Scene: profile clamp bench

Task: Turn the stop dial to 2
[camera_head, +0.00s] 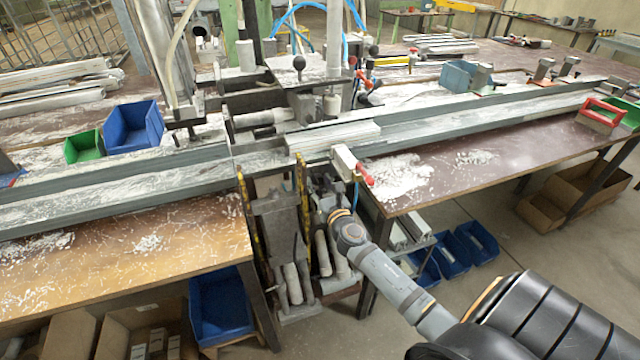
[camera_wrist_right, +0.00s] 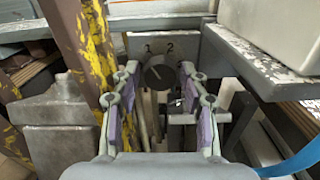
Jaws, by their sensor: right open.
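The stop dial (camera_wrist_right: 159,74) is a dark round knob on a grey plate, with the marks 1 and 2 above it, in the right wrist view. A pale line on its face slants to the upper left, toward the 1. My right gripper (camera_wrist_right: 158,84) is open, its two fingers left and right of the dial in the picture. I cannot tell whether they touch it. In the head view my right gripper (camera_head: 326,193) is low at the front of the clamp bench, and the dial cannot be made out there. My left gripper is not in view.
A grey metal ledge (camera_wrist_right: 262,72) is close on the right. A long profile rail (camera_head: 455,128) crosses the bench.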

